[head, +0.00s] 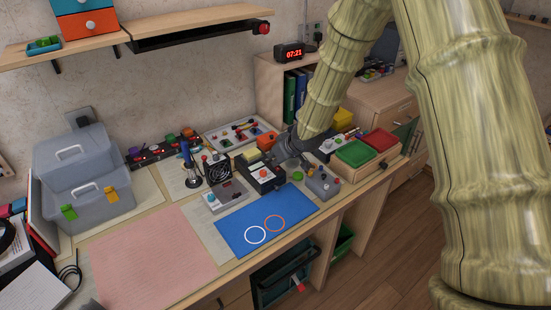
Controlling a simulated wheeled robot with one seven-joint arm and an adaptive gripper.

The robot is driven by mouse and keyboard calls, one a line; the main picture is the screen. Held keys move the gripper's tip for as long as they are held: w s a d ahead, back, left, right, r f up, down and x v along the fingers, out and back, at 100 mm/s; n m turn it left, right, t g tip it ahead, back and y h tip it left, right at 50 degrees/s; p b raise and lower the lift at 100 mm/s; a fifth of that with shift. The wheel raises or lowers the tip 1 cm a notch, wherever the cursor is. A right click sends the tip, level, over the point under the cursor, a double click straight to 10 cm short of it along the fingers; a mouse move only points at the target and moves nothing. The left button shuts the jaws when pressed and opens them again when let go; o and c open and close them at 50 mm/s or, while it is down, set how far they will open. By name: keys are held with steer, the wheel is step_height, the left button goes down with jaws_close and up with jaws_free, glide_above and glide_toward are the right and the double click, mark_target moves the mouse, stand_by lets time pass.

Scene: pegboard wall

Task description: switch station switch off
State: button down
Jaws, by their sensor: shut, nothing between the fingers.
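I cannot tell for sure which device is the switch station. On the bench stand a black box with a pale top and a red-orange button (264,174), a grey box with a blue button (221,195) and a grey box with small knobs (323,183). Their switch positions are too small to read. My bamboo-patterned arm reaches in from the upper right. My dark gripper (277,153) is shut and empty, low over the bench just behind the black box. I cannot tell whether it touches anything. The arm hides part of the bench behind it.
A blue mat with two rings (240,236) and a pink mat (150,258) lie clear in front. A grey toolbox (72,160) stands left. A soldering iron stand (191,170), a tray of parts (238,133) and green and red bins (359,152) crowd the bench.

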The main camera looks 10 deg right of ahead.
mark_target(278, 169)
steer(key=r+p, duration=0.3)
steer(key=r, duration=0.1)
steer(key=shift+s+d+r+p, duration=0.1)
steer(key=shift+s+d+p, duration=0.05)
steer(key=shift+s+p, duration=0.15)
steer(key=shift+s+d+b, duration=0.15)
steer(key=shift+s+b, duration=0.15)
steer(key=shift+s, duration=0.05)
steer(key=s+f+b+v, duration=0.1)
steer(key=v, duration=0.8)
steer(key=shift+s+d+f, duration=0.25)
steer(key=shift+s+d, duration=0.05)
steer(key=shift+f, duration=0.1)
